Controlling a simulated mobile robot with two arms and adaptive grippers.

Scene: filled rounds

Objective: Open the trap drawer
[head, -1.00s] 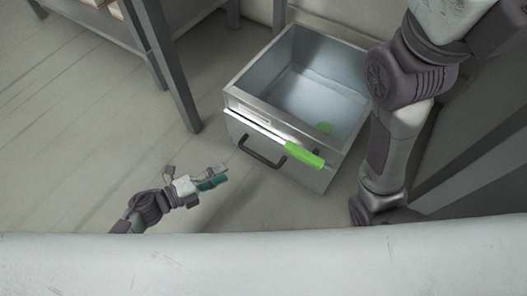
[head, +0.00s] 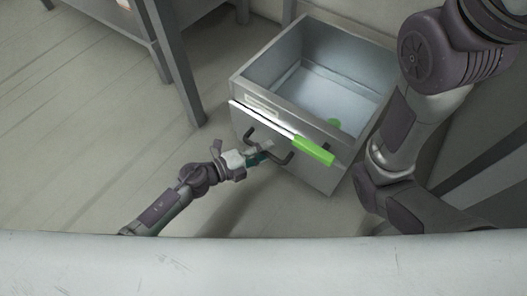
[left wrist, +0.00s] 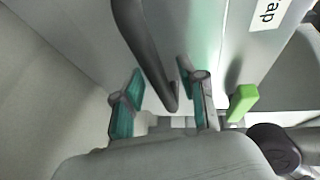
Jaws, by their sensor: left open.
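The trap drawer shows in the head view as a grey open-topped box (head: 345,155) with a pale, mostly empty inside. Its front carries a dark bar handle (head: 283,158) and a pale label, of which "ap" (left wrist: 267,12) reads in the left wrist view. My left gripper (head: 262,156) is at the handle, partly covering it. In the left wrist view its teal fingers (left wrist: 160,100) are open, with the handle bar (left wrist: 143,45) running between them, not clamped. My right arm comes down at the right; its gripper is out of view.
A grey table leg (head: 178,70) stands left of the drawer. The floor at left is clear.

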